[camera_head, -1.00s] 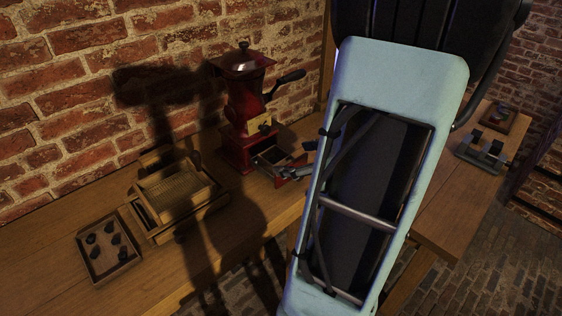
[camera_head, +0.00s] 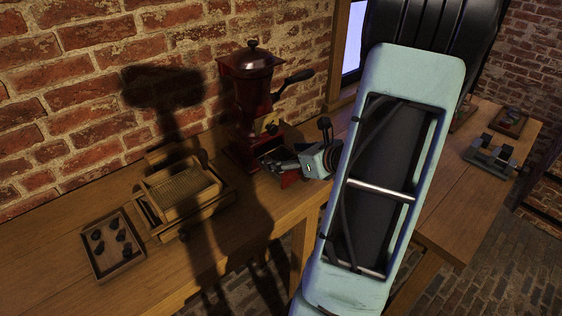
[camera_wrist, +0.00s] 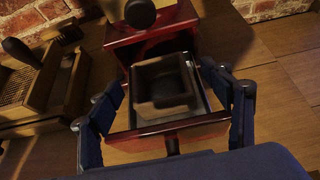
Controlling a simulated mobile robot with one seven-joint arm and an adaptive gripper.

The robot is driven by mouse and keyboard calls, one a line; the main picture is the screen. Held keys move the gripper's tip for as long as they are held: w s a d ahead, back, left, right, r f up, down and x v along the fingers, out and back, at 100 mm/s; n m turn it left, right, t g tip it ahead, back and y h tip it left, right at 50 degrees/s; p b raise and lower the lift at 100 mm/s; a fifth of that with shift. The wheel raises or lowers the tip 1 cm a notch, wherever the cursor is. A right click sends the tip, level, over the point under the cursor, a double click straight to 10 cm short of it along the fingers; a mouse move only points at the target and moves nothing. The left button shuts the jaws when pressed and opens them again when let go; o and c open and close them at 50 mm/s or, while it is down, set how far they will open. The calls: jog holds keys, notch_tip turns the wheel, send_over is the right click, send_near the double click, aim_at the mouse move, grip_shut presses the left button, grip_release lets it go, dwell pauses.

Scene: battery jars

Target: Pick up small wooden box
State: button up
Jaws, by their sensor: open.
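A small wooden box (camera_wrist: 165,110), open-topped and dark inside, sits in the pulled-out drawer (camera_wrist: 163,131) of a red coffee grinder (camera_wrist: 150,40) in the wrist view. My gripper (camera_wrist: 166,84) is open, with one finger left of the box and one right of it. I cannot tell whether either finger touches the box or drawer. In the head view my gripper (camera_head: 285,167) is at the drawer of the red grinder (camera_head: 249,100), and the box is mostly hidden there.
A wooden tray-like box (camera_head: 180,188) and a small tray (camera_head: 92,266) with several dark pieces stand left on the bench. The grinder's crank (camera_head: 297,77) sticks out to the right. A brick wall (camera_head: 60,110) is close behind. A second table (camera_head: 445,220) is at the right.

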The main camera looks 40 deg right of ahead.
jog(key=shift+w+f, duration=0.2)
jog(key=shift+w, duration=0.1)
jog(key=shift+c, duration=0.2)
jog(key=c, duration=1.2)
jog(key=shift+r, duration=0.1)
